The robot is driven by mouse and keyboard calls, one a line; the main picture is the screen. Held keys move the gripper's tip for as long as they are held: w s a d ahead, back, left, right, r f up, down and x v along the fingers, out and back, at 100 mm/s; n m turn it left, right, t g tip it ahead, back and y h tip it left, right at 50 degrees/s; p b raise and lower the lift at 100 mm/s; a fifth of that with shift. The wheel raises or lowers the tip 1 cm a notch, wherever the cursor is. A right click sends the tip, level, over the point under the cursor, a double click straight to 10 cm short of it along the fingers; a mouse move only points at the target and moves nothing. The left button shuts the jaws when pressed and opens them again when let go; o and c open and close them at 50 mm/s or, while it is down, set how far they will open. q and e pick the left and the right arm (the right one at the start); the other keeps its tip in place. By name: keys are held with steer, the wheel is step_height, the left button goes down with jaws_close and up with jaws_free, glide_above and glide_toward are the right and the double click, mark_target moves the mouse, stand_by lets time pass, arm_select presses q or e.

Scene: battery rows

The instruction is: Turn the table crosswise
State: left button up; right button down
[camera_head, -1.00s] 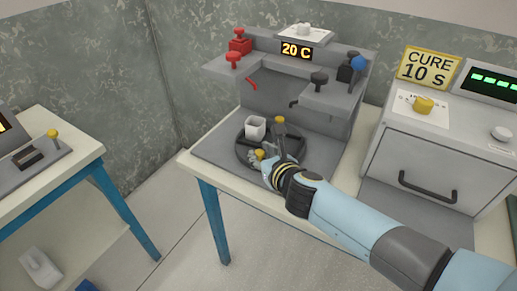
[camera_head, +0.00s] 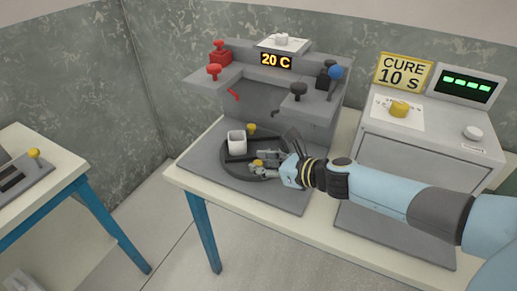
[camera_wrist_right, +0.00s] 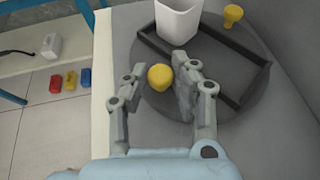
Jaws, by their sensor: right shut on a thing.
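The dark round table (camera_head: 232,172) lies on a grey plate on the middle bench. It has a rectangular dark frame (camera_wrist_right: 236,48) and two yellow knobs on opposite sides. A white square cup (camera_head: 236,143) stands upright on it, also seen in the right wrist view (camera_wrist_right: 178,20). My right gripper (camera_head: 262,164) is shut on the near yellow knob (camera_wrist_right: 159,77). The far yellow knob (camera_head: 251,127) is free, beyond the cup. The gripper hides part of the table's right side. My left gripper is not in view.
Behind the table stands a grey station (camera_head: 262,100) with red, black and blue knobs and a "20 C" display. An oven-like box (camera_head: 415,150) with a "CURE 10 S" sign (camera_head: 403,70) is at right. Another bench (camera_head: 60,165) stands at left, across a floor gap.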

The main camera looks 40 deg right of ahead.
steer(key=shift+s+d+n+y, duration=0.1)
steer(key=shift+d+n+y, duration=0.2)
steer(key=shift+y, duration=0.1)
stand_by(0.3)
steer(key=c, duration=1.1)
jaws_free()
steer(key=shift+s, duration=0.1)
steer(key=v, duration=1.2)
steer(key=shift+r, duration=0.2)
steer(key=shift+c, duration=0.2)
